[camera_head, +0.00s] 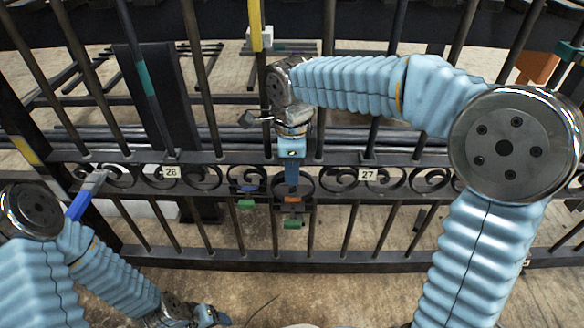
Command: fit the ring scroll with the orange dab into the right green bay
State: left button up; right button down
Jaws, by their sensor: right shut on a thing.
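My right gripper (291,183) reaches down in front of the gate's scroll band, shut on a dark ring scroll (307,186) with an orange dab (292,199). The scroll is at the right green bay, above the right green tab (292,225). The gripper covers its middle, and I cannot tell whether it is seated or just in front. To the left is another bay with a green tab (245,204) and a blue dab (248,188) above it. My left gripper (208,317) is low at the bottom edge, away from the bays; its fingers are unclear.
The black gate's scroll band runs across the view, with number plates 26 (170,171) and 27 (368,175). Upright bars stand close on both sides of the bays. A blue and grey object (84,197) is at the left. Bare concrete lies in front.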

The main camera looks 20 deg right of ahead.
jog(key=shift+f+b, duration=0.9)
jog(key=shift+f, duration=0.55)
dwell(1.4)
jog(key=c, duration=1.1)
grip_release()
notch_tip(320, 180, up, 14)
jog(key=p, duration=0.4)
jog(key=shift+s+f, duration=0.1)
